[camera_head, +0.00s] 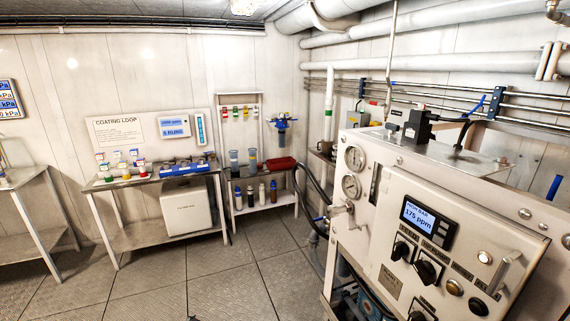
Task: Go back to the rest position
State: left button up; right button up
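Neither of my grippers can be made out in the head view, and no arm of mine is clearly visible. A small dark tip shows at the bottom edge, left of centre; I cannot tell what it is. The watermaker cabinet (470,215) stands close on the right. Its display (428,216) reads 175 ppm. Its front carries several black knobs, and two round gauges (352,172) sit on its left side.
A bench with bottles and a blue tray (187,167) stands at the back wall, with a white box (186,206) below. A small rack table with a red tray (280,163) is beside it. Another table (27,178) stands far left. The floor (215,275) between is clear.

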pick_arm(q)
jog(key=s+d+f+g, duration=0.1)
jog(key=s+d+f, duration=0.1)
jog(key=s+f, duration=0.6)
jog(key=s+d+f+n+g, duration=0.15)
jog(key=s+f, duration=0.35)
jog(key=s, duration=0.6)
jog(key=s+d+f+g, duration=0.2)
jog(key=s+f, duration=0.4)
jog(key=s, duration=0.4)
jog(key=s+d+f+g, duration=0.1)
jog(key=s+f, duration=0.1)
jog(key=s, duration=0.8)
jog(key=s+d+f+g, duration=0.1)
jog(key=s+f, duration=0.1)
jog(key=s, duration=0.9)
jog(key=s+d+f+g+h, duration=0.1)
jog(key=s+d+f, duration=0.1)
jog(key=s, duration=0.8)
jog(key=shift+s+f+g, duration=0.25)
jog(key=shift+g, duration=0.1)
jog(key=shift+w, duration=0.25)
